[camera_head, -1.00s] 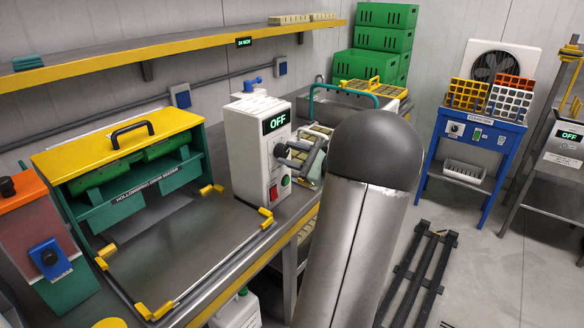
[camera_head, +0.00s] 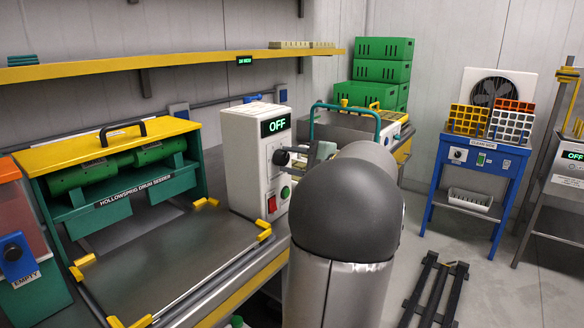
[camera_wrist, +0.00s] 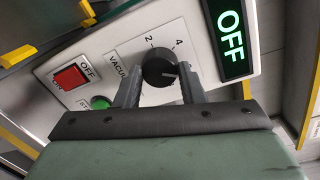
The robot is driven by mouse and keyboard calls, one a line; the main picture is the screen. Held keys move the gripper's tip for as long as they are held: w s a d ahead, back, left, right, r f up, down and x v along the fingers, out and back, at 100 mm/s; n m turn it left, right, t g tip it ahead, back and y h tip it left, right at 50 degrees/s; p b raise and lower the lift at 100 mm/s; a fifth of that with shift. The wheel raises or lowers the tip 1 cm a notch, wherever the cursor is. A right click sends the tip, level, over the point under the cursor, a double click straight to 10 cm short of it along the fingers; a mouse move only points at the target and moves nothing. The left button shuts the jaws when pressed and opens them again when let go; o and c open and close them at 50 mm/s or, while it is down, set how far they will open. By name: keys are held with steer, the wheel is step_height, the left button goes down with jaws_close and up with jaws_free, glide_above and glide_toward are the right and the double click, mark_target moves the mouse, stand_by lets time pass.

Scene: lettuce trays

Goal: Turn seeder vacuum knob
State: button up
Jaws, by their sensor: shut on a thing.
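The seeder vacuum control box (camera_head: 245,150) is white and stands on the bench beside the drum seeder (camera_head: 135,170). Its green display (camera_head: 275,125) reads OFF, also in the wrist view (camera_wrist: 231,38). The black vacuum knob (camera_wrist: 160,68) sits on a dial marked with numbers; 2 and 4 are readable. My gripper (camera_wrist: 160,86) has one finger on each side of the knob and is shut on it. In the head view the dark knob (camera_head: 281,157) shows beside my gripper (camera_head: 297,158), partly hidden by my arm.
A red switch (camera_wrist: 71,77) labelled OFF and a green button (camera_wrist: 100,103) sit close beside the knob. A blue stand (camera_head: 470,165) is at right.

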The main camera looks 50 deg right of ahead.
stand_by(0.4)
steer(key=o, duration=1)
steer(key=shift+s, duration=0.1)
steer(key=s, duration=1.1)
steer(key=s+r, duration=0.1)
steer(key=s, duration=0.5)
steer(key=shift+s+d+p, duration=0.1)
steer(key=shift+d+p, duration=0.25)
steer(key=shift+d, duration=0.05)
